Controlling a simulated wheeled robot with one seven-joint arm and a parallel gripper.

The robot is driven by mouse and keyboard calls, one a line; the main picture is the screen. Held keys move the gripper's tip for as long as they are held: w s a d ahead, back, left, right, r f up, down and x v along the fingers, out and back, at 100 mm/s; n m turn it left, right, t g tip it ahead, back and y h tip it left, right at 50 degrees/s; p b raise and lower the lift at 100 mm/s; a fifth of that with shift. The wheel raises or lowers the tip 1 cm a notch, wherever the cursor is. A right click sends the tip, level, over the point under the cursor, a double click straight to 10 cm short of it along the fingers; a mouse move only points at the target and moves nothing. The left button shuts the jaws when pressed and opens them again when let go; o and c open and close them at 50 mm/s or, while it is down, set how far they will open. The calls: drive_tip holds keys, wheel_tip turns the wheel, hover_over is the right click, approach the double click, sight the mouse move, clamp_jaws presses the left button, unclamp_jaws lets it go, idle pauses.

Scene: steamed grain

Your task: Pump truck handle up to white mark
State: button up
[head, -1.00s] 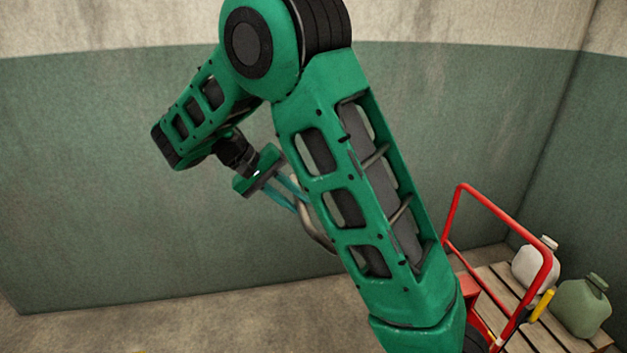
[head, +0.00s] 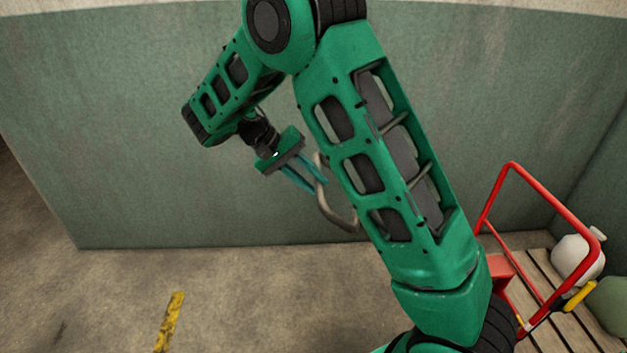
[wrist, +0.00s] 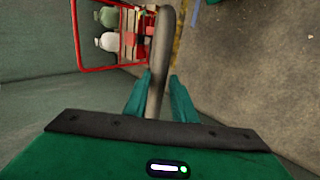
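My gripper (head: 314,186) is at the end of my green arm, left of centre in the head view. A bare grey curved bar (head: 343,220), which looks like the truck handle, meets its teal fingers. In the wrist view the handle (wrist: 162,50) runs down between the fingers (wrist: 160,76), whose tips lie close against both sides, so the gripper looks shut on it. The handle's lower part is hidden behind my arm in the head view. The red truck (head: 500,270) stands at the lower right, partly hidden by my arm. I see no white mark.
A wooden pallet (head: 550,325) at the right carries a white jug (head: 577,258) and a green jug (head: 610,303). A red tube frame with a yellow piece (head: 580,297) rises beside them. A green wall stands behind. Concrete floor with a yellow stripe (head: 169,322) is clear at left.

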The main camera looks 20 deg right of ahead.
drive_tip(key=shift+o, duration=1.1)
drive_tip(key=v, duration=1.1)
drive_tip(key=shift+w, duration=0.1)
